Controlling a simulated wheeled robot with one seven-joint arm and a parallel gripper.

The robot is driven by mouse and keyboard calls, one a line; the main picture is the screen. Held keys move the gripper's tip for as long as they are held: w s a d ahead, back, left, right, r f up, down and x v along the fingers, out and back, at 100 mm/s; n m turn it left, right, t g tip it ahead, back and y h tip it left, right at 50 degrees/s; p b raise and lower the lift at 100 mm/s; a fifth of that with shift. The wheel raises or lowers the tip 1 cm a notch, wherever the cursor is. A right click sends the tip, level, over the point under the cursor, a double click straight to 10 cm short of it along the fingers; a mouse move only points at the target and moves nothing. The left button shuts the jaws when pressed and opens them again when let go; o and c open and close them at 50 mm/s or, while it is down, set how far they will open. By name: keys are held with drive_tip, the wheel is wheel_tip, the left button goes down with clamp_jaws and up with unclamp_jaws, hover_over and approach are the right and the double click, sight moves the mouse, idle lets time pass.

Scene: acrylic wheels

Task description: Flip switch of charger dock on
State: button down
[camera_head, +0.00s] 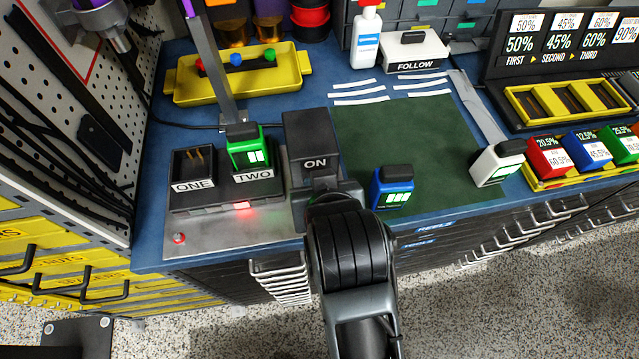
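The charger dock (212,197) is a dark base with slots labelled ONE and TWO. Slot ONE (193,165) is empty and shows metal contacts. A green battery (249,152) sits upright in slot TWO. A red light (242,205) glows on the dock's front. To the dock's right stands a dark box (309,132) with the word ON on its face. My gripper (318,190) is in front of this box, just below the ON label. The switch itself cannot be made out; my gripper and wrist cover that area. The fingertips are not clear, so I cannot tell open from shut or whether they touch.
A blue battery (391,188) stands right of my wrist and a white battery (497,161) farther right. A red button (179,238) is on the metal plate at front left. A yellow tray (237,93) lies behind the dock. The green mat (410,140) is mostly clear.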

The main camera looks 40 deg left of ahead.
idle(0.4)
drive_tip(key=c, duration=1)
unclamp_jaws()
drive_tip(key=v, duration=0.7)
drive_tip(key=shift+s+d+r+b, duration=0.2)
drive_tip(key=shift+d+r+b, duration=0.05)
drive_tip(key=shift+b, duration=0.15)
